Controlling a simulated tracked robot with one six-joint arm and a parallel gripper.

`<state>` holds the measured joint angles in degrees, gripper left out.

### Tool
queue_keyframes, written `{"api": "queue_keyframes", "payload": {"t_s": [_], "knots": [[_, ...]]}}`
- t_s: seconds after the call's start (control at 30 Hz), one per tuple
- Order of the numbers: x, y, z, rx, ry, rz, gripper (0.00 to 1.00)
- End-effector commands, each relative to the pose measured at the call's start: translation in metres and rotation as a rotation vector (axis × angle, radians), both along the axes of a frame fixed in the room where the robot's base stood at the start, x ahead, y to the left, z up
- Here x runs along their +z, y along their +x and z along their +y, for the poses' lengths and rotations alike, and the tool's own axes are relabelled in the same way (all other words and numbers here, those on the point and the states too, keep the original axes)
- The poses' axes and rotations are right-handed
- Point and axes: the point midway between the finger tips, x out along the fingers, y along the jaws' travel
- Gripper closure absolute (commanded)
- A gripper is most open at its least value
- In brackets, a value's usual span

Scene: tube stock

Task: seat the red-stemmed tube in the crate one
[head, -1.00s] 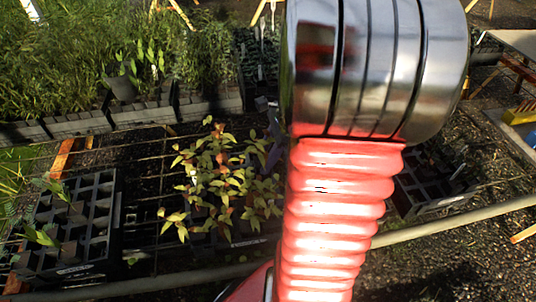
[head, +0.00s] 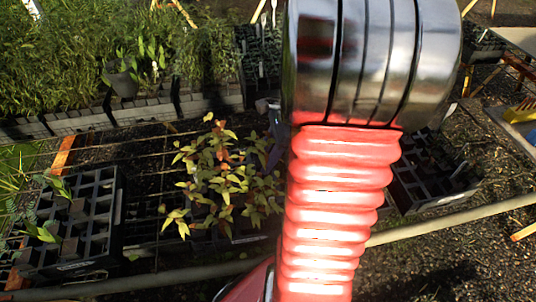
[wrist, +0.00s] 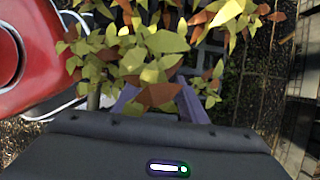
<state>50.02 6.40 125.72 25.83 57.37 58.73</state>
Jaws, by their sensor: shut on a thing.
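My gripper (wrist: 160,95) has two purple fingers, seen in the wrist view reaching into yellow-green and rusty leaves (wrist: 155,45). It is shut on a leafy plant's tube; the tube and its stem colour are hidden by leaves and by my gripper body. In the head view my arm covers most of the gripper; a purple bit shows beside the leafy plants (head: 225,185). A black crate (head: 120,215) of square cells stands at left, with a few seedlings in it. Another black crate (head: 445,190) stands right of my arm. I cannot tell which is crate one.
A row of dark trays with dense green plants (head: 150,60) stands at the back left. A pale pipe (head: 465,213) runs across the front. A table (head: 515,140) with a yellow item stands at the right edge.

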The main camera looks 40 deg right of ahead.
Motion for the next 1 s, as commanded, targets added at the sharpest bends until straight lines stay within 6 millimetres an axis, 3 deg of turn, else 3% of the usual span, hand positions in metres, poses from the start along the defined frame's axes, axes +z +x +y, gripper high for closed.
{"api": "queue_keyframes", "payload": {"t_s": [1.0], "knots": [[-0.029,-0.001,0.000,-0.001,0.001,0.001,1.00]]}}
